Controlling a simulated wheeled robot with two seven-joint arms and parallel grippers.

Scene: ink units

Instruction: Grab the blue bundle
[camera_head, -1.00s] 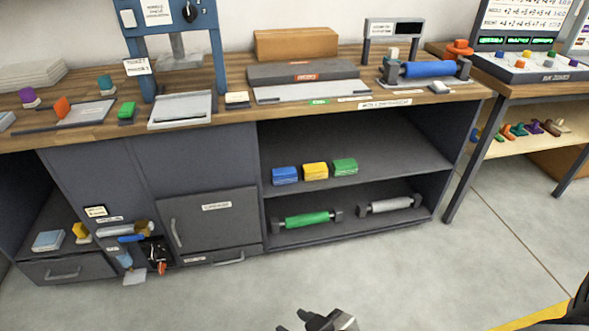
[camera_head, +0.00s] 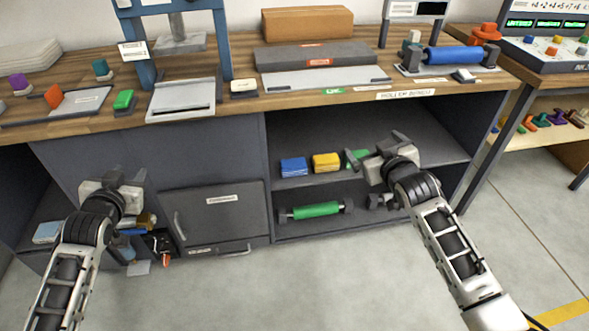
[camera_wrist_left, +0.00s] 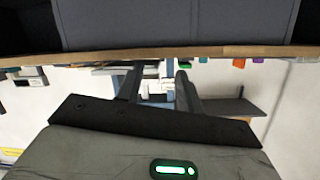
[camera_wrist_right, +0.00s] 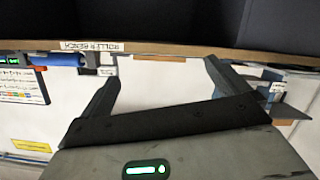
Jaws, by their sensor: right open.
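The blue bundle (camera_head: 293,167) sits on the middle shelf of the bench, at the left of a row with a yellow bundle (camera_head: 326,162) and a green bundle (camera_head: 358,158). My right gripper (camera_head: 376,150) is open and empty, to the right of the blue bundle and partly in front of the green one. Its fingers (camera_wrist_right: 165,85) are wide apart in the right wrist view. My left gripper (camera_head: 127,173) is further left, before the cabinet, apart from the bundles. Its fingers (camera_wrist_left: 157,85) stand apart with nothing between them. The wrist views do not show the bundle.
A green roller (camera_head: 315,210) lies on the lower shelf. The worktop (camera_head: 245,103) overhangs the shelves. A closed cabinet door (camera_head: 215,213) is left of the shelf opening. A blue roller (camera_head: 452,54) stands on the bench top.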

